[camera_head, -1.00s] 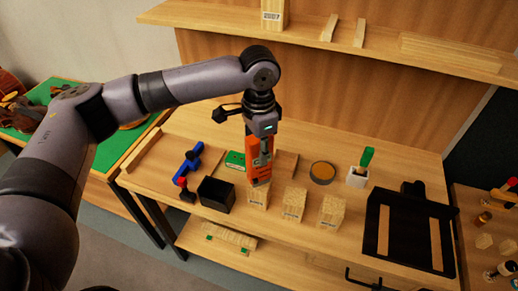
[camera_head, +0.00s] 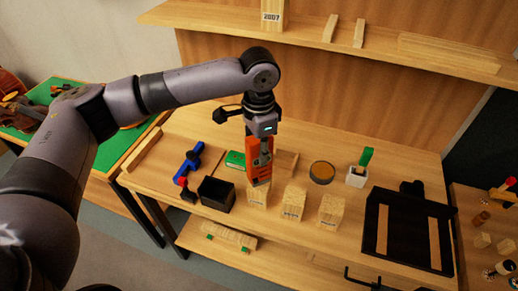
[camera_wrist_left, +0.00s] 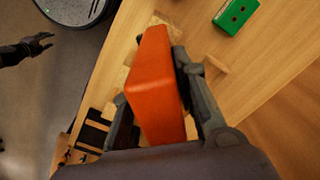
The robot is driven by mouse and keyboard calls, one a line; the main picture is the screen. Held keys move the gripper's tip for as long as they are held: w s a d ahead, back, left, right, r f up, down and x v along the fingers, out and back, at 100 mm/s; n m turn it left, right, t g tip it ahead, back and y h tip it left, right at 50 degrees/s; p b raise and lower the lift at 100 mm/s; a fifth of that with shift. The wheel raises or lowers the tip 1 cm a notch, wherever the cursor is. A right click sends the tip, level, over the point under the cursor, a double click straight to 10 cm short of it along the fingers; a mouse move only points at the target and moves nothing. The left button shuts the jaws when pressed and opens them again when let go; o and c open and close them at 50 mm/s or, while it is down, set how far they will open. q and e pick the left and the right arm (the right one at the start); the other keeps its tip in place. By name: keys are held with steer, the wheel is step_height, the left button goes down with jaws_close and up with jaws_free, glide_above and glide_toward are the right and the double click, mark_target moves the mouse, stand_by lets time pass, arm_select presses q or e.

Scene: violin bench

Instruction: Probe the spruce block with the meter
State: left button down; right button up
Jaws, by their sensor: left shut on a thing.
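My left gripper (camera_head: 262,139) points down and is shut on the orange meter (camera_head: 258,165). The meter also fills the middle of the left wrist view (camera_wrist_left: 160,85), between the two fingers. Three pale wooden blocks with labels stand in a row on the bench: a left one (camera_head: 258,198), a middle one (camera_head: 293,203) and a right one (camera_head: 331,211). The meter's lower end is over the left block and hides part of it; I cannot tell if they touch. The labels are too small to read. My right gripper (camera_wrist_left: 40,43) shows small in the left wrist view, its fingers apart.
A black open box (camera_head: 216,192), a blue tool (camera_head: 188,163) and a green case (camera_head: 236,159) are left of the meter. A round tin (camera_head: 322,172), a white holder (camera_head: 356,178) and a black frame (camera_head: 409,229) are to the right. A shelf (camera_head: 330,40) runs behind.

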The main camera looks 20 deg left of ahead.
arm_select(q)
steer(key=shift+s+f+p, duration=0.15)
steer(key=shift+f+p, duration=0.1)
steer(key=shift+p, duration=0.15)
stand_by(1.1)
step_height(320, 180, up, 6)
steer(key=p, duration=0.8)
steer(key=shift+r, duration=0.25)
steer(key=shift+w+f, duration=0.1)
steer(key=shift+w, duration=0.1)
